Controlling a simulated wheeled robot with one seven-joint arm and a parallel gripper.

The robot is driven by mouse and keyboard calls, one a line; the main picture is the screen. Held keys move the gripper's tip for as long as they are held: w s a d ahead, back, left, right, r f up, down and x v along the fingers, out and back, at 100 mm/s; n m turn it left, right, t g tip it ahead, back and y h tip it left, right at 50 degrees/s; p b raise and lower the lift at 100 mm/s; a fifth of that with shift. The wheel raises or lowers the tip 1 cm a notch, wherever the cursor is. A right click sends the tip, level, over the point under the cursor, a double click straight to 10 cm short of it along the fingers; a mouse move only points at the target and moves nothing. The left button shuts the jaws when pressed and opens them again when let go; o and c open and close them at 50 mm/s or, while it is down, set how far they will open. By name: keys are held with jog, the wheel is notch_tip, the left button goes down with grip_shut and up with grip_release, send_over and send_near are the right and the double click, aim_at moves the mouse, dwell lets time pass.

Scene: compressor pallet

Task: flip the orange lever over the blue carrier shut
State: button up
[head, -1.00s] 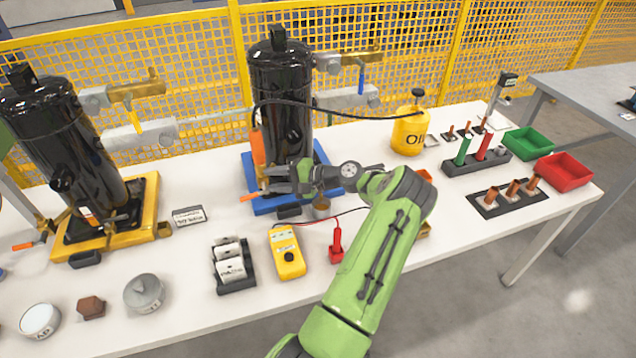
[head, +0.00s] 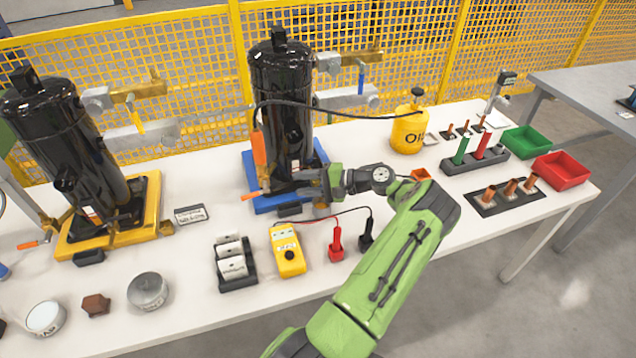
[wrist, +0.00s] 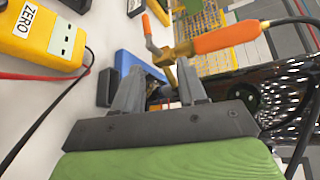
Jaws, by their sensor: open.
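The blue carrier (head: 262,203) stands mid-table with a black compressor (head: 284,105) on it. The small orange lever (head: 250,196) sticks out to the left at the carrier's front-left corner. In the wrist view the lever (wrist: 147,24) shows ahead of the fingers, on a grey metal arm. My gripper (head: 303,187) is open and empty, just right of the lever at the carrier's front. In the wrist view the gripper's fingers (wrist: 160,82) are spread, with a strip of the blue carrier (wrist: 135,66) between and beyond them. They stand apart from the lever.
An orange-handled tool (head: 259,148) with a black hose stands close behind the lever; its brass part (wrist: 186,58) is near one finger. A yellow meter (head: 287,252) with leads lies in front. A yellow carrier (head: 150,205) with another compressor stands left.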

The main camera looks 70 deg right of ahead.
jog(key=shift+f+p+v, duration=0.15)
jog(key=shift+v, duration=0.7)
jog(key=shift+f+p+v, duration=0.15)
jog(key=shift+v, duration=0.7)
jog(key=shift+s, duration=0.1)
